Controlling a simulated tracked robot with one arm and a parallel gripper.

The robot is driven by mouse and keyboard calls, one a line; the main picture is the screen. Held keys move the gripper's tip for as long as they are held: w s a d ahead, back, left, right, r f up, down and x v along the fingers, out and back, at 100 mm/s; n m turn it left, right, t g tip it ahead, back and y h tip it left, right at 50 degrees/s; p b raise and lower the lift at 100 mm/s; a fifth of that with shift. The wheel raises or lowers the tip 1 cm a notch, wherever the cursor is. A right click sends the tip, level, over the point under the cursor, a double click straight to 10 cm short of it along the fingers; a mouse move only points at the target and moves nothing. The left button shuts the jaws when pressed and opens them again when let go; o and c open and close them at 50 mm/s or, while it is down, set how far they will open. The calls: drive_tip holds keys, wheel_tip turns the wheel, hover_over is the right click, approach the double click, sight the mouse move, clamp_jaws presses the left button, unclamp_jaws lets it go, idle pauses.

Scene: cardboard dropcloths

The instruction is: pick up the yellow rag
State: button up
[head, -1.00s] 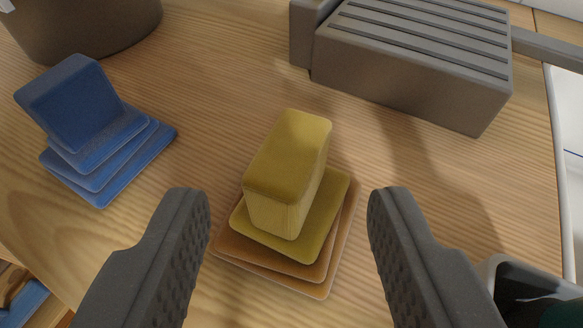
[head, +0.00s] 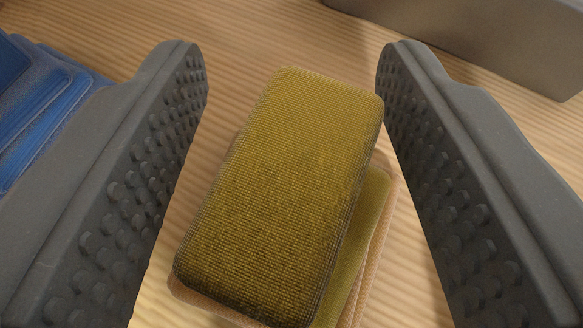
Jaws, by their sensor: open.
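The yellow rag (head: 285,190) is a thick, block-like folded cloth with a woven top. It stands on a flat yellow layer (head: 368,225), with orange-brown layers (head: 391,205) below that, on the wooden surface. My gripper (head: 290,75) is open, with one studded finger to the left of the rag and the other to its right. The rag's near lower end runs close to the bottom edge of the picture.
A stack of blue folded cloths (head: 40,100) lies at the left, partly behind my left finger. A grey box-like object (head: 480,35) stands at the upper right. Bare wood (head: 260,35) shows beyond the rag.

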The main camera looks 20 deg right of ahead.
sight(293, 130)
drive_tip(key=shift+c, duration=0.3)
clamp_jaws()
drive_tip(key=shift+r, duration=1.65)
drive_tip(key=shift+s+a+r, duration=0.1)
drive_tip(key=shift+s+r, duration=0.05)
drive_tip(key=shift+s, duration=0.2)
drive_tip(key=s+a+b, duration=0.1)
drive_tip(key=s+a, duration=0.1)
drive_tip(key=s, duration=0.5)
drive_tip(key=s+a+r+b, duration=0.1)
drive_tip(key=s+a, duration=0.2)
drive_tip(key=s, duration=0.4)
drive_tip(key=shift+s+r, duration=0.15)
drive_tip(key=shift+s, duration=0.1)
